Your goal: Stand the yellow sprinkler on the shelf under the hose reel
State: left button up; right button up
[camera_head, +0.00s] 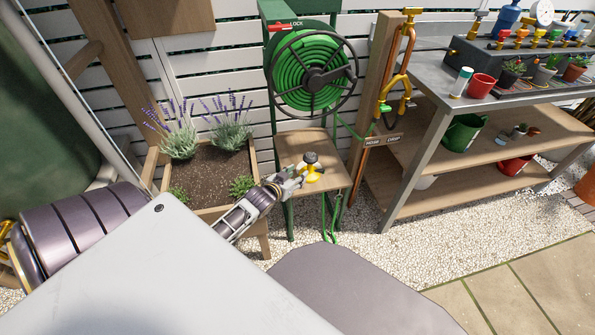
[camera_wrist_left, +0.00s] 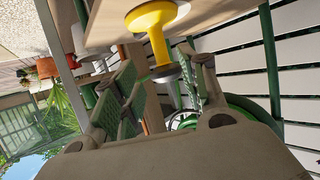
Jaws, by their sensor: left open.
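The yellow sprinkler (camera_head: 313,176), with a dark round head, stands upright on the wooden shelf (camera_head: 335,152) under the green hose reel (camera_head: 314,75). The left wrist view is upside down; there the sprinkler (camera_wrist_left: 158,44) has its flared base on the shelf (camera_wrist_left: 98,28) and its dark head toward my fingers. My left gripper (camera_head: 292,181) is open just left of the sprinkler. In the wrist view the fingers of my left gripper (camera_wrist_left: 165,88) are spread to either side of the sprinkler's head, with gaps; they do not appear to grip it. My right gripper is not in view.
A wooden planter (camera_head: 215,212) with lavender stands left of the shelf. A wooden post with an orange pipe (camera_head: 393,75) and a grey workbench (camera_head: 425,95) with pots stand to the right. A green hose hangs beside the shelf. Gravel in front is open.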

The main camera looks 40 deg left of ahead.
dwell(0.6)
pick_arm(q)
jog(key=s+d+f+m+g+h, duration=0.1)
jog(key=s+d+g, duration=0.3)
jog(key=s+d, duration=0.6)
jog(key=s+d+f+m+g+h, duration=0.2)
jog(key=s+d+f+g+h, duration=0.1)
jog(key=s+d, duration=0.8)
jog(key=d+g, duration=0.1)
jog(key=d, duration=0.3)
jog(key=shift+f+g, duration=0.3)
jog(key=shift+g, duration=0.1)
jog(key=shift+s+f, duration=0.2)
jog(key=shift+f, duration=0.1)
